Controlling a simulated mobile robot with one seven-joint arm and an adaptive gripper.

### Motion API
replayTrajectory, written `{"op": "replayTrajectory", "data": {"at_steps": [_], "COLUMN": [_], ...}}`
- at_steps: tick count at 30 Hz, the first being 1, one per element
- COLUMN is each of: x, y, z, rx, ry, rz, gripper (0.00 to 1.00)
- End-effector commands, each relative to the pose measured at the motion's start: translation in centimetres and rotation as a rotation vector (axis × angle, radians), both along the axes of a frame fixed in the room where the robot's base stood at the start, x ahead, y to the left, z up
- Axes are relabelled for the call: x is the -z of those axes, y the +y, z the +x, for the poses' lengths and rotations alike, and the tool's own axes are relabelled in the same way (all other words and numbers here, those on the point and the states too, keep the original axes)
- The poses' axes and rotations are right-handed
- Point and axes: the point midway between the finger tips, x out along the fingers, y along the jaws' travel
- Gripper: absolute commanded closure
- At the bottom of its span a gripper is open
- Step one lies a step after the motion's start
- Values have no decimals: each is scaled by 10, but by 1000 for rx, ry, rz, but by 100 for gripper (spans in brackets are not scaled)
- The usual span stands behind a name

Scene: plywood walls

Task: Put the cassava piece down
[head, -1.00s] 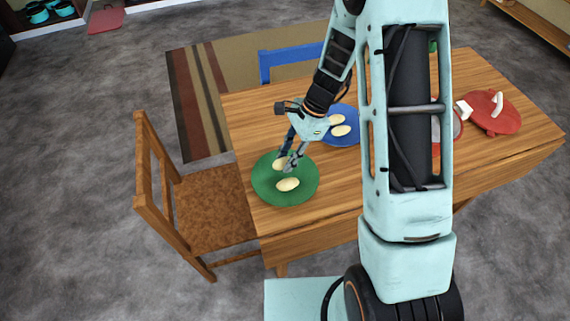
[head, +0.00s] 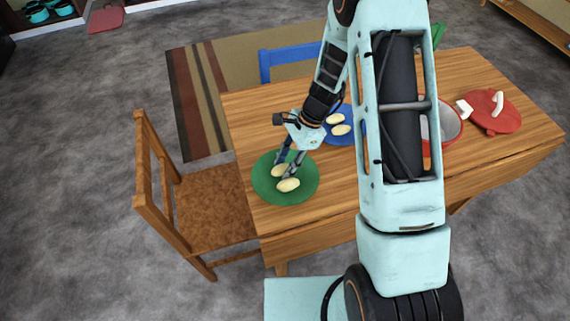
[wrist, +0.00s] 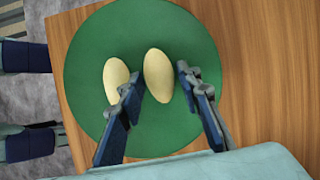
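A pale yellow cassava piece (head: 279,171) rests on the green plate (head: 262,187), at the near left of the wooden table. In the wrist view this piece (wrist: 158,75) lies between my fingertips, with a visible gap to each. My gripper (head: 287,166) is open just above the plate; its spread fingers also show in the wrist view (wrist: 160,82). A second similar piece (head: 289,185) lies beside the first on the plate, and in the wrist view it (wrist: 116,78) is outside the left finger.
A blue plate (head: 352,138) with two similar pieces (head: 338,125) stands behind. A wooden chair (head: 205,205) is at the left, a blue chair (head: 290,55) behind the table.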

Motion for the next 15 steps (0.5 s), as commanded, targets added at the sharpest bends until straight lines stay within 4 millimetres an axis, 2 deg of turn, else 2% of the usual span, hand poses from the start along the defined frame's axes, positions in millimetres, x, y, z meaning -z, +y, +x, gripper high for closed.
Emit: {"op": "replayTrajectory", "data": {"at_steps": [7, 15], "x": [-13, -66], "y": [-3, -24], "z": [2, 10], "rx": [0, 0], "ry": [-3, -6], "rz": [0, 0], "gripper": [68, 68]}}
